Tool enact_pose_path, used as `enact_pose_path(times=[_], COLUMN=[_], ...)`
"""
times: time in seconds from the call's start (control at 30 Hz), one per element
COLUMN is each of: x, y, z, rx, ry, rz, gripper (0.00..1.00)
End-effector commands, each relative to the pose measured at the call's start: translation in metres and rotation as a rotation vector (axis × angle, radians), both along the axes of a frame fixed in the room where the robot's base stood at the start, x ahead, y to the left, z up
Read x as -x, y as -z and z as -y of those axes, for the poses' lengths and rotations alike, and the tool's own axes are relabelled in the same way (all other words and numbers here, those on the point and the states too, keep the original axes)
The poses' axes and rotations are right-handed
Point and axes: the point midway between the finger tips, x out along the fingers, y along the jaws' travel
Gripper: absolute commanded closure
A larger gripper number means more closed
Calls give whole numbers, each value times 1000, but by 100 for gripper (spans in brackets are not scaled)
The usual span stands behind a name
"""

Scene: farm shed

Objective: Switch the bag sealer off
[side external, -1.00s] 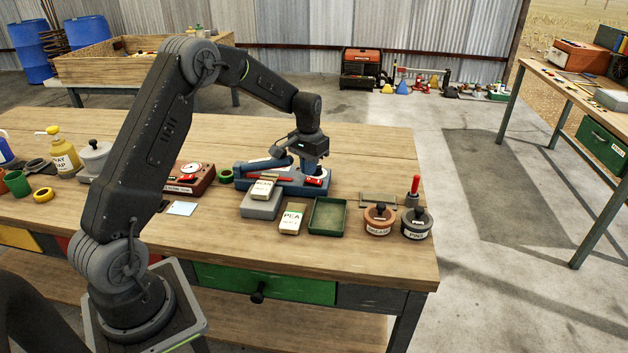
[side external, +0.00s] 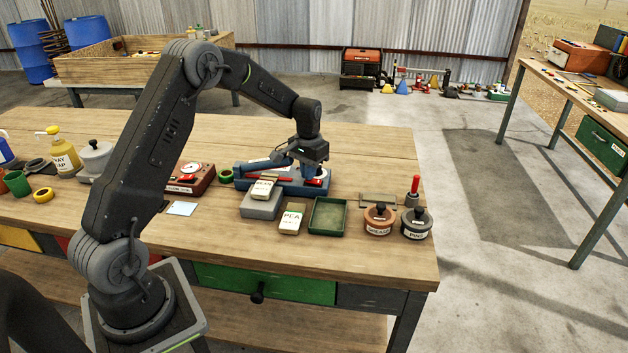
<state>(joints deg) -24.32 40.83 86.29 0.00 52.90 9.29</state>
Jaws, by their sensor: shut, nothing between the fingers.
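The bag sealer (side external: 244,179) is the long blue device in the middle of the bench, with red parts along its front. My gripper (side external: 309,178) is shut and empty, pointing down at the sealer's right end. I cannot tell whether its fingertips touch the sealer. The fingers hide part of that end, and the switch and its position cannot be made out.
In front of the sealer, a seed packet (side external: 263,188) lies on a grey block (side external: 262,206). Another packet (side external: 292,219), a green tray (side external: 328,216), two lidded pots (side external: 379,222) and a red-handled tool (side external: 414,186) stand nearby. A red-brown dial box (side external: 190,180) is left.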

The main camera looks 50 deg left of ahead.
Motion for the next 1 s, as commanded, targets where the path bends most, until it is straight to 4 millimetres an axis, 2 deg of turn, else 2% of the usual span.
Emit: enact_pose_path(times=[0.57, 1.0], x=[0, 0], y=[7, -25], z=[0, 0], rx=[0, -1], ry=[0, 0], rz=[-1, 2], gripper=[100, 100])
